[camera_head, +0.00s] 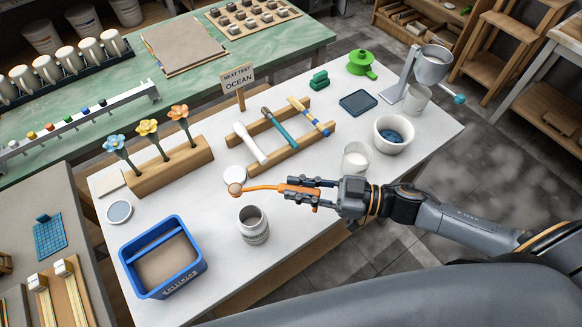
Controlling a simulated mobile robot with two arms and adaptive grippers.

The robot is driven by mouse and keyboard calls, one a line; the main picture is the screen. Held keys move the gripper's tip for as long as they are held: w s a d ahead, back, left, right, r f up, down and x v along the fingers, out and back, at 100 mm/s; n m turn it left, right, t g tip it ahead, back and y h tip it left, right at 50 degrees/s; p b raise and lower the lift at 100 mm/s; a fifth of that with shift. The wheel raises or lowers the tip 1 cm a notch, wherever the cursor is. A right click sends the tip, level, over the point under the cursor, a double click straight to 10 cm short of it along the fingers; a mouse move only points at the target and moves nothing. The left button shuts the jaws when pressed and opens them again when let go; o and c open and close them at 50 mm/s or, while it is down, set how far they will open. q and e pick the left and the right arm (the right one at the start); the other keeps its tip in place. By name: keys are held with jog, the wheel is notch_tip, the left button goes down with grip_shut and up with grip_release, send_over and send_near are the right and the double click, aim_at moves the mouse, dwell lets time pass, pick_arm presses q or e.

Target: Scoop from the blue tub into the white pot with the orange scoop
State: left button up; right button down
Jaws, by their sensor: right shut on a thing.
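My right gripper (302,191) comes in from the right and is shut on the handle of the orange scoop (262,188). The scoop points left, and its small round head (235,190) looks tan; I cannot tell whether that is a load. The head is near a round white disc and up and left of the open white pot (254,237), apart from it. The pot stands upright with a label on its front. The blue tub (190,278) is at the front left, open, with tan material inside and a bar across it. My left gripper is out of view.
A wooden block with three flowers (170,165) and a rack of tools (262,155) stand behind the scoop. A glass (356,159) and a white bowl (382,149) with blue contents stand behind my right arm. Bare white table lies between tub and pot.

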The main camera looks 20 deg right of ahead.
aim_at(317, 192)
jog(key=shift+s+d+r+n+g+y+p, duration=0.6)
jog(key=shift+s+d+r+n+g, duration=0.3)
jog(key=shift+s+d+r+g, duration=0.3)
jog(key=shift+s+d, duration=0.15)
jog(key=shift+f+m+b, duration=1.2)
jog(key=shift+f+b, duration=0.1)
jog(key=shift+f, duration=0.35)
jog(key=shift+r, duration=0.1)
